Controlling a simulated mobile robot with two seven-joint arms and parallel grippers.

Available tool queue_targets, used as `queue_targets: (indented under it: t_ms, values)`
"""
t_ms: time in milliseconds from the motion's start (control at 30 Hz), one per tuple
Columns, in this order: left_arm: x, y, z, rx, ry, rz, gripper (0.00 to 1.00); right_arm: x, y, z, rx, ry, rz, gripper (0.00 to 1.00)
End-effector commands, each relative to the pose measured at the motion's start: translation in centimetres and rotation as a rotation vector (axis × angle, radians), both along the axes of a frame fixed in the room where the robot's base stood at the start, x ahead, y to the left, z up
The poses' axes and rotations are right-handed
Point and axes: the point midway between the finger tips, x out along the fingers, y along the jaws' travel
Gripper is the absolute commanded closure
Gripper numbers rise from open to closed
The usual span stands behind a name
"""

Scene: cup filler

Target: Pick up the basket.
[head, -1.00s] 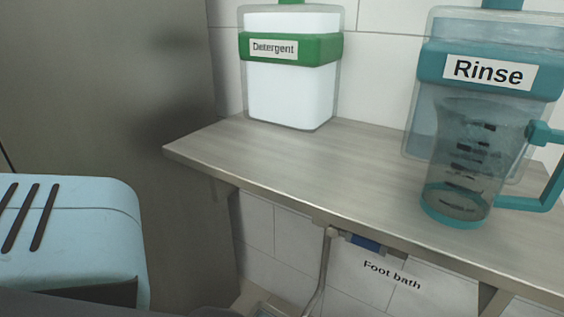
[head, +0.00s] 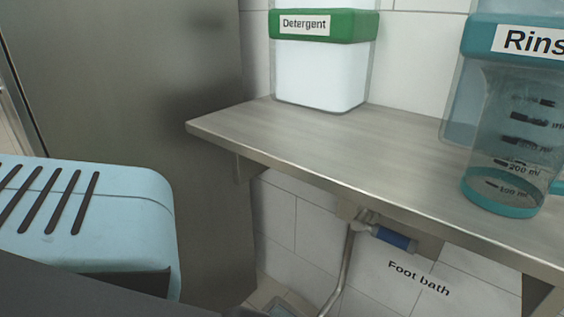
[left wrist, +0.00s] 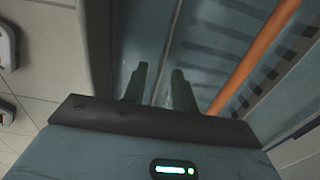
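I cannot pick out a basket with certainty in either view. My left gripper (left wrist: 159,72) shows only in the left wrist view. Its two dark green fingers stand apart with nothing visible between them. Behind them is a blue-grey surface (left wrist: 215,45) with rows of dark slots, crossed by an orange bar (left wrist: 255,55). I cannot tell what this surface belongs to, or how far it is from the fingertips. My right gripper is in neither view.
A metal shelf (head: 290,140) holds a Detergent container (head: 320,75) and, at right, a Rinse container (head: 455,115) with a clear measuring jug (head: 515,135) before it. Below hang a blue-handled tap (head: 393,238) and a "Foot bath" label (head: 418,278). A grey panel (head: 150,90) stands left.

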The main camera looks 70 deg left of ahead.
Motion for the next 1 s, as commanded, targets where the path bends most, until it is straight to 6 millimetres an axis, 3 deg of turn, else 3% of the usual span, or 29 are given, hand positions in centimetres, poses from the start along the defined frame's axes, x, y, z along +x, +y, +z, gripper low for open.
queue_targets:
  t_ms: [133, 433, 667, 1000]
  values:
    - [0.0, 0.0, -2.1, 0.000, 0.001, 0.000, 0.72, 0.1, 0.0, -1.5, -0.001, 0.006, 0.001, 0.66]
    - [0.1, 0.0, -2.3, 0.001, -0.002, 0.000, 0.72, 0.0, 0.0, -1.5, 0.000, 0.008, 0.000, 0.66]
    - [0.1, 0.0, -2.3, 0.000, -0.001, 0.000, 1.00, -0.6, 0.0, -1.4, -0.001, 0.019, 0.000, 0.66]
    - [0.1, 0.0, -2.3, 0.000, -0.002, 0.000, 1.00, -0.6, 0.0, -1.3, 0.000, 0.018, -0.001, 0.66]
